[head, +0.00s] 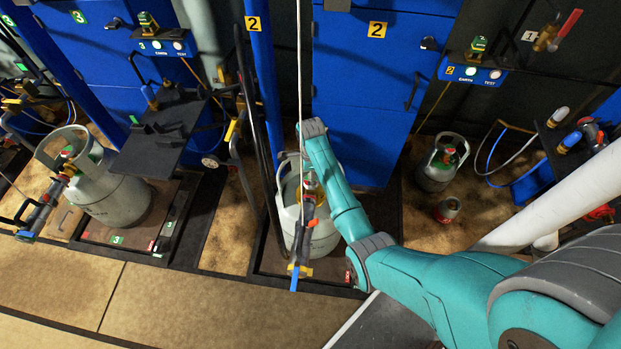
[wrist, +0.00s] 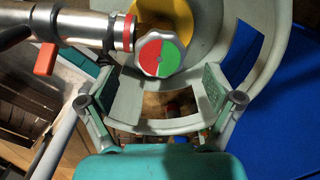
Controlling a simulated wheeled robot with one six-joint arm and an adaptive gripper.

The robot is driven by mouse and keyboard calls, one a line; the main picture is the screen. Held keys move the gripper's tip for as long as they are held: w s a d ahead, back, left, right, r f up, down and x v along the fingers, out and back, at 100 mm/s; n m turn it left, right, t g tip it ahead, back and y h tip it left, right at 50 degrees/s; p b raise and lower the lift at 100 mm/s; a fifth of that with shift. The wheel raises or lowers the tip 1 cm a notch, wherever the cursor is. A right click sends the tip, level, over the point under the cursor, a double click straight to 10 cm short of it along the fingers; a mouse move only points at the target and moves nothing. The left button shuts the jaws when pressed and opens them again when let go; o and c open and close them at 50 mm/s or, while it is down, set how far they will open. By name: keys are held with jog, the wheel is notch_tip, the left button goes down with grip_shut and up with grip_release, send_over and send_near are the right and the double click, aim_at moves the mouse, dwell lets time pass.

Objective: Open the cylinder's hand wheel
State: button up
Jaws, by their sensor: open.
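The grey cylinder (head: 322,236) stands upright on a scale platform in the middle of the head view, partly hidden by my arm. In the wrist view its pale collar (wrist: 170,125) curves around the valve. The hand wheel (wrist: 161,53) has a scalloped grey rim and a half red, half green face. A filling connector (wrist: 118,33) with a red ring is at the valve, left of the wheel. My gripper (wrist: 160,80) is open and empty. Its fingers are spread to either side, with the wheel apart from them, beyond and between them. In the head view the wheel is hard to make out.
A second cylinder (head: 118,192) stands on a scale at left. A smaller cylinder (head: 437,166) and a tiny canister (head: 448,209) are on the floor at right. Blue cabinets (head: 370,95) rise behind. A hose (head: 300,90) hangs near my arm. A red lever (wrist: 46,59) projects from the connector.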

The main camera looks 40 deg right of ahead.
jog(key=shift+f, duration=1.55)
jog(key=c, duration=1.1)
jog(key=shift+c, duration=0.2)
